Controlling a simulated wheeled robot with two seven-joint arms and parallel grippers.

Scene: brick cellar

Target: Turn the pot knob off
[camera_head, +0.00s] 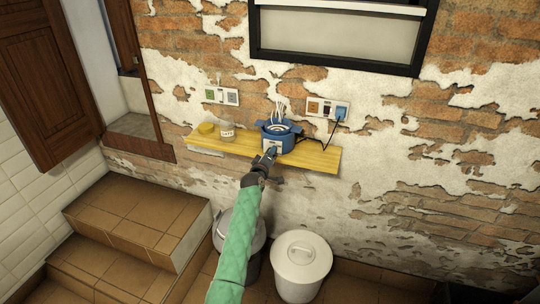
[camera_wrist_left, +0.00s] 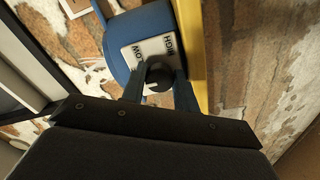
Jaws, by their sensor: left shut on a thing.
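A blue electric pot (camera_head: 279,136) stands on a yellow wooden shelf (camera_head: 318,158) against the brick wall, with steam rising from it. In the left wrist view the pot (camera_wrist_left: 148,24) shows its pale control plate (camera_wrist_left: 147,50), with the words HIGH and LOW. The dark knob (camera_wrist_left: 158,76) sits at that plate. My left gripper (camera_head: 270,153) is at the front of the pot. In the left wrist view its two fingers (camera_wrist_left: 159,84) are on either side of the knob and shut on it. The knob's pointer setting cannot be read. My right gripper is not in view.
A glass jar (camera_head: 227,127) and a yellow round item (camera_head: 206,129) stand left of the pot. A black cord runs from the pot to a wall socket (camera_head: 328,109). A white lidded bin (camera_head: 301,264) and a grey bin (camera_head: 252,234) stand below, beside tiled steps (camera_head: 137,222).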

